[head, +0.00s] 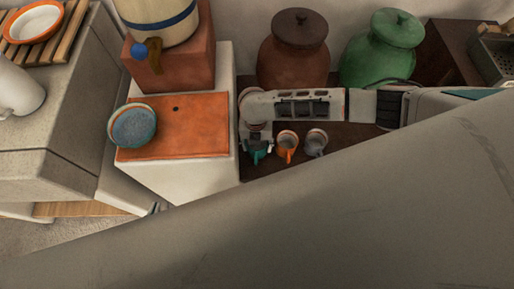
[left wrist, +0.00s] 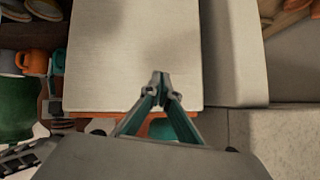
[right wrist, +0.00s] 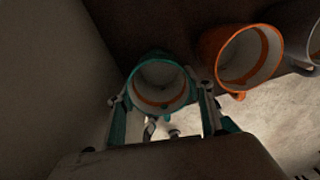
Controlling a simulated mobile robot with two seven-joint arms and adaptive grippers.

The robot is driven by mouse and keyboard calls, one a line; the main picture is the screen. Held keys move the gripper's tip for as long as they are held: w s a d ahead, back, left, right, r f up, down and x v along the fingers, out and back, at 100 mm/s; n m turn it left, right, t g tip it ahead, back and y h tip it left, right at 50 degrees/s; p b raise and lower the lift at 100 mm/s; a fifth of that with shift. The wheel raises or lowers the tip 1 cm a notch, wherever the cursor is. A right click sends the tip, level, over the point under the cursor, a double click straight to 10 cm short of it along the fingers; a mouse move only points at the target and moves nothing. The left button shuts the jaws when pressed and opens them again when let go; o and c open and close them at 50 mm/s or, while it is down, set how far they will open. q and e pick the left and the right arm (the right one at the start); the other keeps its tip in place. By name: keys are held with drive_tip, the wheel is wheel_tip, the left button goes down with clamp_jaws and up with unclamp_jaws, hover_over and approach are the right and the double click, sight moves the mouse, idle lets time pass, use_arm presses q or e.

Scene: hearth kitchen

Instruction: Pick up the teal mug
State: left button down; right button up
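The teal mug (right wrist: 160,85) has an orange band inside its rim. In the right wrist view it is between the two spread fingers of my right gripper (right wrist: 160,104); I cannot tell whether they touch it. In the head view the gripper (head: 258,149) partly hides the teal mug (head: 259,157), at the left end of a row of mugs on the dark shelf. My left gripper (left wrist: 160,76) has its fingertips together, with nothing visible between them, in front of a pale cabinet side. Its tip shows small in the head view (head: 154,209).
An orange mug (head: 287,146) and a grey mug (head: 315,142) stand close to the right of the teal mug. A pale cabinet wall (head: 219,170) is close on its left. A brown jar (head: 294,50) and a green jar (head: 383,50) stand behind. A large grey surface (head: 330,220) blocks the foreground.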

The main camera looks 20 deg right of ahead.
use_arm(q)
drive_tip(key=shift+s+f, duration=0.15)
drive_tip(key=shift+f, duration=0.15)
use_arm(e)
drive_tip(key=shift+c, duration=0.4)
